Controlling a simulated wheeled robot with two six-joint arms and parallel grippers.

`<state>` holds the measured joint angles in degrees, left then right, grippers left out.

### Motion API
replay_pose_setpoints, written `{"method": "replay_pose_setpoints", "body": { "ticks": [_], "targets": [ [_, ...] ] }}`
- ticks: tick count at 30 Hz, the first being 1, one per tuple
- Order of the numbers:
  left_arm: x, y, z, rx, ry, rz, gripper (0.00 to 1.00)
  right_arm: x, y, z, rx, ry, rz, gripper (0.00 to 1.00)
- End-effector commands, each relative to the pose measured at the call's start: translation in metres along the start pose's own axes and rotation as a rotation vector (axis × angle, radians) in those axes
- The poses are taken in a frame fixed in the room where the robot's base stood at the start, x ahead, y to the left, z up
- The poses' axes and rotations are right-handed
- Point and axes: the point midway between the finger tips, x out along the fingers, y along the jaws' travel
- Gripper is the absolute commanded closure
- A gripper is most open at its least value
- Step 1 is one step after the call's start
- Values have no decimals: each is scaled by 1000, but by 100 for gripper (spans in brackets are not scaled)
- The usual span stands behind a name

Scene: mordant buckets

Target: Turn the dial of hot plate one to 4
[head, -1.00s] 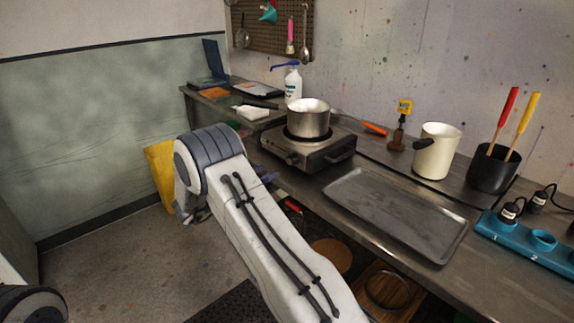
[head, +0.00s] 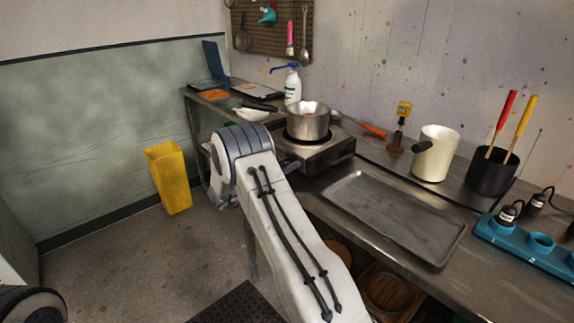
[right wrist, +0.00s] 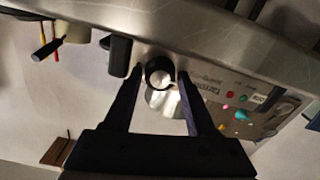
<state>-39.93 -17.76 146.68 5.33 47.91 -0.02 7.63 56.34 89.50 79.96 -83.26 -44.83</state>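The hot plate (head: 325,158), a metal box with a pot (head: 308,124) on it, stands on the bench in the head view. My right arm covers its front left part, and its dial is hidden there. In the right wrist view the dial (right wrist: 160,73), a round dark knob with a bright face, sits on the metal front panel (right wrist: 210,84). My right gripper (right wrist: 160,78) is open, with one finger on each side of the dial and a small gap showing beside it. The dial's setting is not readable. My left gripper is not in view.
A grey tray (head: 395,222) lies right of the hot plate. A white jug (head: 434,155), a black pot with brushes (head: 490,172) and a teal rack (head: 525,243) stand further right. A white bottle (head: 292,86) stands behind. A yellow bin (head: 170,180) is on the floor.

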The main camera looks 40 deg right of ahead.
Motion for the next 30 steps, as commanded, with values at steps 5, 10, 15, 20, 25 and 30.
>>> {"method": "replay_pose_setpoints", "body": {
  "ticks": [5,10,15,20,25,30],
  "targets": [
    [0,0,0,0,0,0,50,0,0,0,0,0,0,100],
    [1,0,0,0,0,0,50,-1,0,0,9,0,-1,100],
    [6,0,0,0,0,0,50,-1,-1,2,55,0,-1,100],
    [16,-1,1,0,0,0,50,-1,-1,2,148,0,-1,100],
    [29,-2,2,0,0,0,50,-1,-1,4,291,0,-2,100],
    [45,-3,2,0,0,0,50,-1,0,4,454,0,-2,100]
  ]
}}
